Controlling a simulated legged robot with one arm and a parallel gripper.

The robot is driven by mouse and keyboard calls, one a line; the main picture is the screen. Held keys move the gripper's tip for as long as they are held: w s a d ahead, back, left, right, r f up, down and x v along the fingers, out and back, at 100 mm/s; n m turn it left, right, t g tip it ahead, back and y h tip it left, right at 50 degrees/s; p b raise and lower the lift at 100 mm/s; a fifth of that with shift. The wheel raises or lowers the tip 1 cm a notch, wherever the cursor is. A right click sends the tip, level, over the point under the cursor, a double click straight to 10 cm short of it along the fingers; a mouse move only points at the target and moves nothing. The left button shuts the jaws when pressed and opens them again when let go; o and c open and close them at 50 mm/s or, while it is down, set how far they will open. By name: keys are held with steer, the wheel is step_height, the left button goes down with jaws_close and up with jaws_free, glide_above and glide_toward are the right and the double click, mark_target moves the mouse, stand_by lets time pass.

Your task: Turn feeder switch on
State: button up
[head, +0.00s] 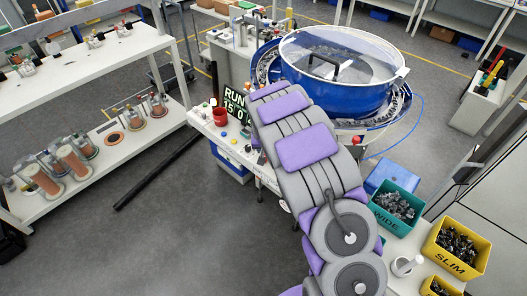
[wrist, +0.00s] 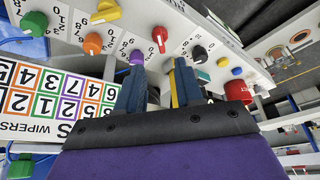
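The control panel (wrist: 118,32) fills the upper wrist view, upside down, with a row of coloured knobs and switches. A red knob (wrist: 158,40) sits just beyond my fingertips, and a black knob (wrist: 199,54) is to their right. Purple (wrist: 135,59), orange (wrist: 93,43) and green (wrist: 35,22) knobs are to the left. I cannot tell which one is the feeder switch, as no such label is readable. My gripper (wrist: 159,68) is open, its two blue-grey fingers apart, with no held object visible. In the head view my arm hides the gripper and part of the panel (head: 232,150).
The blue bowl feeder (head: 335,95) with a clear lid stands behind the panel. Green (head: 396,205) and yellow (head: 457,248) bins sit at right.

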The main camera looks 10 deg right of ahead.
steer(key=v, duration=0.9)
steer(key=shift+s+r+p, duration=0.15)
steer(key=shift+r+p, duration=0.1)
steer(key=shift+p, duration=0.05)
steer(key=shift+d, duration=0.1)
steer(key=s+r+g, duration=0.1)
steer(key=s+r, duration=0.2)
steer(key=s, duration=0.3)
steer(key=s+d+r+g+b, duration=0.1)
steer(key=s+r, duration=0.2)
steer(key=s, duration=0.3)
steer(key=s+r+g, duration=0.1)
steer(key=s+r, duration=0.2)
steer(key=s, duration=0.3)
steer(key=s+r+n+g+b, duration=0.2)
steer(key=s+g, duration=0.1)
steer(key=s, duration=2.5)
steer(key=shift+a+y, duration=0.4)
steer(key=shift+a, duration=0.05)
